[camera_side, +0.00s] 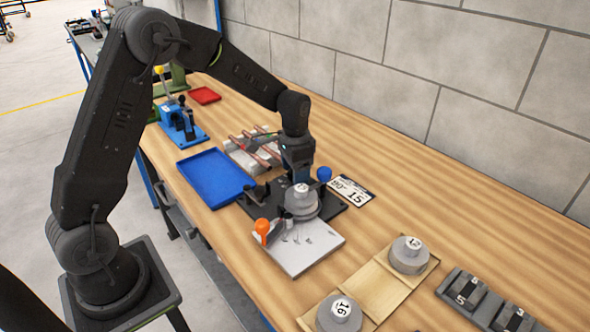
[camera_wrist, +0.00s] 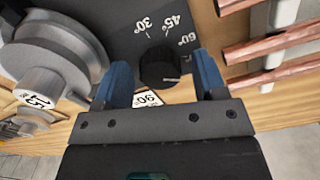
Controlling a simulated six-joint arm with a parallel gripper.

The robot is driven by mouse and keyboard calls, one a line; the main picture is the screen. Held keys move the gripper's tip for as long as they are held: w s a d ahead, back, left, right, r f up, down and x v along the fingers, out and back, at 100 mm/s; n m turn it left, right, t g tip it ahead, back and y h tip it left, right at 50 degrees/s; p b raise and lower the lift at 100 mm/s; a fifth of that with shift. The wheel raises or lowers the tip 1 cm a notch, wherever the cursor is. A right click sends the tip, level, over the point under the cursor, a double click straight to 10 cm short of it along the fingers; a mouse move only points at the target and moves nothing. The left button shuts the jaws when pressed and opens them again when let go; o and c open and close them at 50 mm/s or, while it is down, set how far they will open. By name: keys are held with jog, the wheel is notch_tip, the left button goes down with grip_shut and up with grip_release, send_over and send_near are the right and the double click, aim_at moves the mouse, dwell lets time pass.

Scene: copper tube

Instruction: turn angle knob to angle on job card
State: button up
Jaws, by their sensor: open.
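The angle knob (camera_wrist: 160,68) is black and round, on a dark plate (camera_wrist: 120,20) printed 30°, 45° and 60°; a light mark shows near its lower edge. My gripper (camera_wrist: 163,66) is open, with one blue finger on each side of the knob; contact is unclear. In the side view my gripper (camera_side: 300,176) points down at the bender's (camera_side: 330,212) back edge and hides the knob. The white job card (camera_side: 351,190) lies behind the bender, its print upside down. In the wrist view the card (camera_wrist: 148,98) shows "90", partly covered by my gripper.
A grey bending wheel (camera_side: 301,201) marked 15 and an orange-tipped handle (camera_side: 262,228) stand nearby. Copper tubes (camera_side: 268,150) lie on a rack behind a blue tray (camera_side: 215,177). More wheels (camera_side: 408,254) sit at right. The table along the wall is clear.

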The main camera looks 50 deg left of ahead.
notch_tip(320, 180, up, 14)
dwell(0.6)
jog(key=s+d+r+n+t, duration=0.1)
jog(key=s+d+r+t, duration=0.15)
jog(key=s, duration=0.45)
jog(key=s+d+r+n+t, duration=0.1)
jog(key=s+d+r, duration=0.1)
jog(key=s+r, duration=0.3)
jog(key=s+d+f+n+t, duration=0.1)
jog(key=s+f, duration=0.3)
jog(key=s, duration=0.8)
jog(key=shift+s+d+t, duration=0.35)
jog(key=shift+d+t, duration=0.2)
jog(key=shift+d, duration=0.3)
jog(key=shift+f, duration=0.1)
